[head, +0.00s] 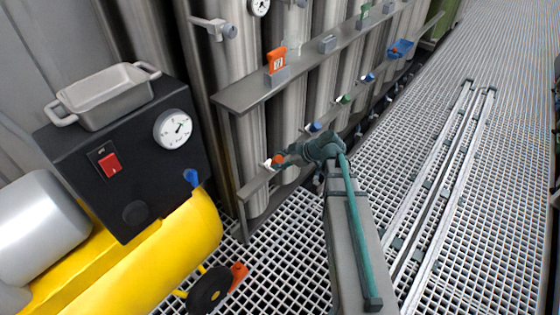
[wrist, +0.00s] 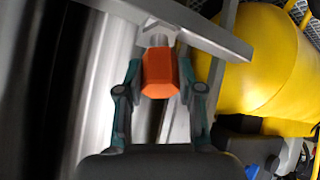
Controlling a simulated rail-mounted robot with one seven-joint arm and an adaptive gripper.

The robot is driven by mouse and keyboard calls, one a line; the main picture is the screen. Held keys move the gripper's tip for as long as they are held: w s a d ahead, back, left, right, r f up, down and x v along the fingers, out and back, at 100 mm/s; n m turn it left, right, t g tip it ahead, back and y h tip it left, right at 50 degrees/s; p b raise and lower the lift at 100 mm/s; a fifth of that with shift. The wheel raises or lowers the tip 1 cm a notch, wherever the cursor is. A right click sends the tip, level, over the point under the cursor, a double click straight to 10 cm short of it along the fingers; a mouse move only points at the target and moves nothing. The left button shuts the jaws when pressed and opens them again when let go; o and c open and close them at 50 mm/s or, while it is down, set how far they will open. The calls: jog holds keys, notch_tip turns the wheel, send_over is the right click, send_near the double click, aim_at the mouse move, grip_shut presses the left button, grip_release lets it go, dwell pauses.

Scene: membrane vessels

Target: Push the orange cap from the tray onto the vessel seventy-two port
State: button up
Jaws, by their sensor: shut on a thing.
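The orange cap (wrist: 160,75) is held between the two fingers of my gripper (wrist: 161,84) in the wrist view. In the head view the cap (head: 279,160) shows at the tip of my gripper (head: 284,157), beside a white port fitting (head: 267,164) on the lower rail. In the wrist view a pale port stub (wrist: 157,40) is in line with the cap and meets its far end; I cannot tell how far the cap sits on it. The grey tray (head: 104,92) stands on the black box and looks empty. An orange tag (head: 277,61) stands on the upper shelf above this port.
Steel vessels (head: 289,105) stand behind the lower rail (head: 255,185) and upper shelf (head: 232,97). The yellow compressor tank (head: 165,245) and black gauge box (head: 130,165) are at left. More ports with blue and green caps run along the rail.

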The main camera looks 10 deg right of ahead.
jog(key=shift+w+a+f+b, duration=0.2)
jog(key=shift+w+f+b, duration=0.05)
jog(key=shift+f+b, duration=0.3)
jog(key=shift+w+a+f+b, duration=0.2)
jog(key=shift+f+b, duration=0.2)
jog(key=shift+f, duration=0.15)
jog(key=o, duration=1.1)
jog(key=shift+d+r, duration=0.1)
jog(key=v, duration=1.2)
